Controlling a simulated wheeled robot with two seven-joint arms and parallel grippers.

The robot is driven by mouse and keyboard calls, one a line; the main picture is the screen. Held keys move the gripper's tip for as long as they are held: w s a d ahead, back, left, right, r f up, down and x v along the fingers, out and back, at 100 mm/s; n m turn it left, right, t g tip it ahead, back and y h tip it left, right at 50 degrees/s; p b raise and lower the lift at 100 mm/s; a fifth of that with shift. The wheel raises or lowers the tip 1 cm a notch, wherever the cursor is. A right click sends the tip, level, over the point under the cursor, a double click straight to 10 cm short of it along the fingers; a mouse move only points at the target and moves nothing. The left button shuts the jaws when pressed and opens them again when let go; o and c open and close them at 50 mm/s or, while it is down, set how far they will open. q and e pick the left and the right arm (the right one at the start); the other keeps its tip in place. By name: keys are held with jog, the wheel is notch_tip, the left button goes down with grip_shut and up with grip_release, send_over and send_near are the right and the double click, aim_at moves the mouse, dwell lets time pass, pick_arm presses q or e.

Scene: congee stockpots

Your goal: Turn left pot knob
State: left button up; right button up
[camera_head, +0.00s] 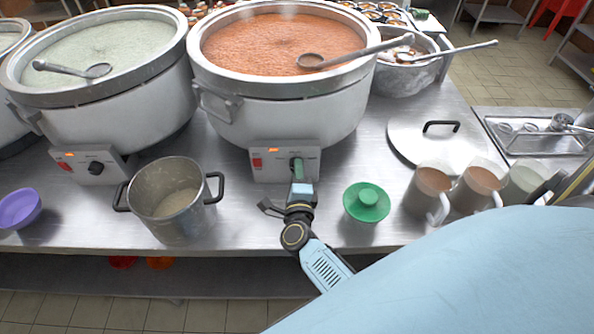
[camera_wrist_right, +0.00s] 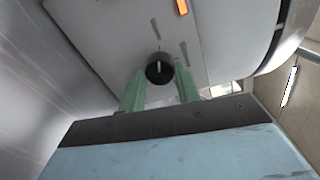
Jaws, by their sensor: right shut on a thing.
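The left pot (camera_head: 110,115) holds pale green congee. Its control box carries a black knob (camera_head: 95,168), which stands free with no gripper at it. The pot with orange-red congee (camera_head: 285,115) stands right of it, with its own control box (camera_head: 268,172) in front. My right gripper (camera_head: 297,167) is at this second box, with its green fingers shut on the box's black knob (camera_wrist_right: 159,72). In the wrist view the knob sits between the fingertips, its pale mark about upright. In the head view the fingers largely hide it. My left gripper is not in view.
Several mugs (camera_head: 428,190) and a pot lid (camera_head: 420,150) are further right. A purple bowl (camera_head: 19,208) is at far left.

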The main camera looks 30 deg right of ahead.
dwell(0.3)
jog(key=o, duration=1)
jog(key=shift+c, duration=0.2)
jog(key=v, duration=1.3)
jog(key=shift+s, duration=0.2)
jog(key=shift+a, duration=0.15)
